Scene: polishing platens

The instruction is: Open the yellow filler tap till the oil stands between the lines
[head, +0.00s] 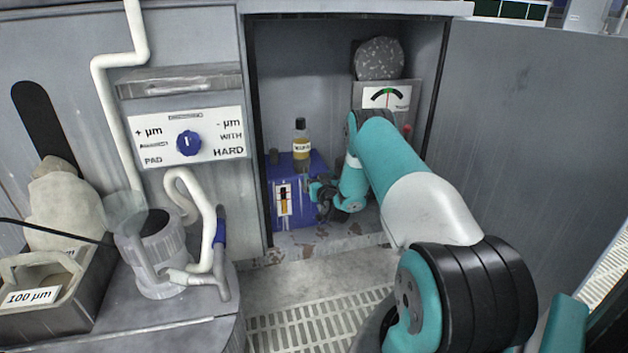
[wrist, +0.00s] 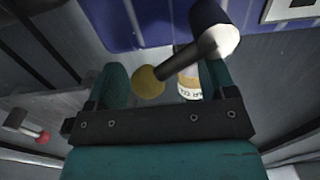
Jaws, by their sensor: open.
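A blue tank (head: 310,222) stands low in the open cabinet. Its front has a white sight gauge (head: 284,198) with an amber column; I cannot tell the level against the lines. A dark-capped bottle (head: 301,152) of yellow oil stands on top, its label also showing in the wrist view (wrist: 189,88). In the wrist view the tap is a dark lever with a yellow knob (wrist: 148,82), in front of the blue tank wall (wrist: 160,24). My gripper (wrist: 162,72) is open, its fingers either side of the knob with gaps. In the head view my gripper (head: 322,193) is at the tank's right front and hides the tap.
A grey gauge box (head: 385,118) carries a rough round stone (head: 379,59) at the cabinet's back right. A red knob (head: 407,130) is beside it. The cabinet door (head: 530,130) stands open on the right. A pump jar with hoses (head: 158,255) is outside at left.

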